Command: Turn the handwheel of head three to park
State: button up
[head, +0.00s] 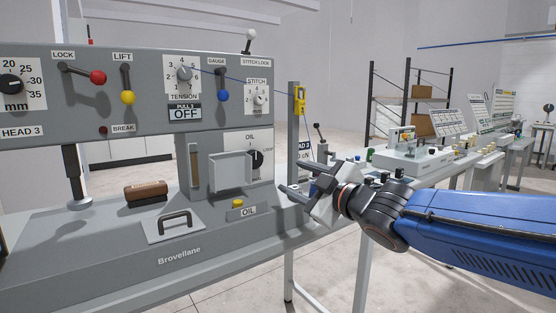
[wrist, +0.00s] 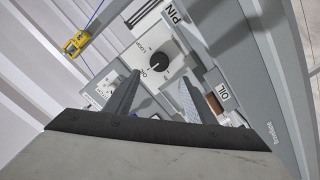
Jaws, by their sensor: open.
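Head three (head: 120,82) is the grey machine on the left, with a "HEAD 3" label at its lower left. I cannot make out a handwheel marked park on it in either view.
The front panel carries a red lock lever (head: 97,77), a yellow lift lever (head: 128,97), a blue gauge lever (head: 222,95) and a tension dial (head: 184,73). Benches with other equipment run to the right.

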aim_at(256, 160)
jog(key=shift+n+y, duration=0.3)
jog(key=x, duration=1.8)
jog(key=shift+s+a+r, duration=0.15)
jog(key=shift+s+r, duration=0.05)
jog(key=shift+r, duration=0.05)
jog(key=c, duration=0.8)
